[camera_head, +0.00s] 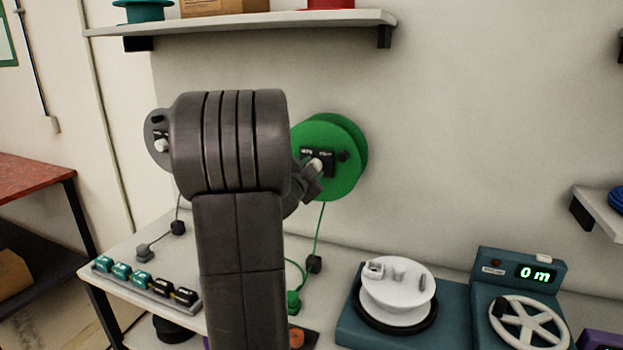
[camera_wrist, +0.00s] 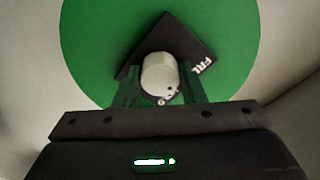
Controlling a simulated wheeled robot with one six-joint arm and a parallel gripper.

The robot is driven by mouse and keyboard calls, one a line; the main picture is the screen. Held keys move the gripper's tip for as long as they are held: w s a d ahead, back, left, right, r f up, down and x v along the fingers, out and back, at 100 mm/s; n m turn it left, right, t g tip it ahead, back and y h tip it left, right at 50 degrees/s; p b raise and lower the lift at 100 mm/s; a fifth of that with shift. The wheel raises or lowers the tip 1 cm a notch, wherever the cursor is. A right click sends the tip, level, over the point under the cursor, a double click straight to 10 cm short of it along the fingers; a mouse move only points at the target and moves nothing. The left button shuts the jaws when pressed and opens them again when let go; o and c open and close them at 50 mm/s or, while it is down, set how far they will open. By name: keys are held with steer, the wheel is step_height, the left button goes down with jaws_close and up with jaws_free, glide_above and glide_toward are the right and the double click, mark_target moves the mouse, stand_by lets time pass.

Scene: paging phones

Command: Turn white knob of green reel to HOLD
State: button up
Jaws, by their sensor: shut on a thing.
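The green reel (camera_head: 345,175) is mounted on the wall in the head view, partly hidden by my arm. It fills much of the wrist view as a green disc (camera_wrist: 222,50). Its white knob (camera_head: 317,165) sits on a black label plate (camera_head: 323,157). In the wrist view the white knob (camera_wrist: 158,75) is between my fingers, and the plate (camera_wrist: 190,50) looks tilted, with the letters "FR" readable at right. The rest of the lettering is hidden or too small. My gripper (camera_wrist: 160,92) is shut on the white knob; it also shows in the head view (camera_head: 313,176).
A grey reel (camera_head: 157,125) with its own white knob is left of my arm. Below are a bench with a row of teal and black blocks (camera_head: 145,283), a white spool (camera_head: 398,297) and a meter reading "0 m" (camera_head: 535,273). A shelf (camera_head: 250,22) runs above.

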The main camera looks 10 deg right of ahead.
steer(key=m+b, duration=0.5)
steer(key=m, duration=0.3)
steer(key=shift+f+m, duration=0.1)
steer(key=shift+m, duration=0.3)
stand_by(0.4)
steer(key=o, duration=1)
steer(key=shift+s+a, duration=0.1)
steer(key=shift+s, duration=0.05)
steer(key=v, duration=1.3)
steer(key=shift+s+a+b, duration=0.15)
steer(key=shift+s+b, duration=0.05)
steer(key=shift+b, duration=0.15)
